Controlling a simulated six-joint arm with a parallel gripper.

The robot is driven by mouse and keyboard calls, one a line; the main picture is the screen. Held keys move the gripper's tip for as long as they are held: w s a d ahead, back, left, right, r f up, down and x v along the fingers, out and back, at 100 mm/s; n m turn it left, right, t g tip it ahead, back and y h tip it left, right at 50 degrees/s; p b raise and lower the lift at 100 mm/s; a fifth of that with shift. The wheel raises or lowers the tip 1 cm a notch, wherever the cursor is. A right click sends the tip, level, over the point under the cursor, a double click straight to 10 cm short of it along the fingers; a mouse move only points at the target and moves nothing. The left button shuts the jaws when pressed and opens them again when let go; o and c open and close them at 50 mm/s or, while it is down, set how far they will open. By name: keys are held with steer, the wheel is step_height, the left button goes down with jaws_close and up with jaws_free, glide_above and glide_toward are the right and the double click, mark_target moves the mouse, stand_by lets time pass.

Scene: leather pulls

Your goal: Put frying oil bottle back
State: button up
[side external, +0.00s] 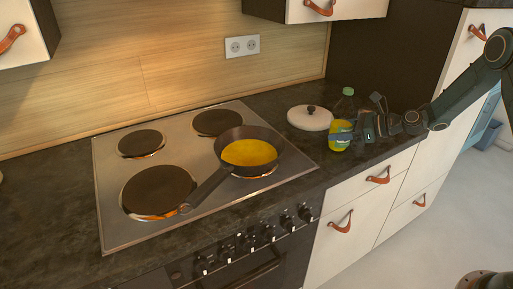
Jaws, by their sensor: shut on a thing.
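The frying oil bottle (339,141) stands upright at the right end of the dark counter, right of the stove. It has a green cap and yellow-green oil in its lower part. My gripper (347,134) comes in from the right and is shut on the bottle at about mid-height. The fingers cover part of the bottle. I cannot tell whether its base touches the counter. The frying pan (222,170) sits on the front right burner with yellow oil in it.
A white lid (310,118) with a dark knob lies on the counter just left of the bottle. The stove (112,212) has several burners, and the pan's handle points to the front left. Drawers with leather pulls (378,176) are below the counter. A cabinet (333,9) hangs above.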

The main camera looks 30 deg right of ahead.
stand_by(0.3)
steer(key=o, duration=1.4)
steer(key=shift+f, duration=0.15)
steer(key=shift+c, duration=0.2)
steer(key=shift+s+d+r, duration=0.1)
steer(key=shift+r, duration=0.15)
steer(key=v, duration=1.1)
steer(key=shift+s+d, duration=0.2)
steer(key=shift+s, duration=0.05)
steer(key=shift+r, duration=0.1)
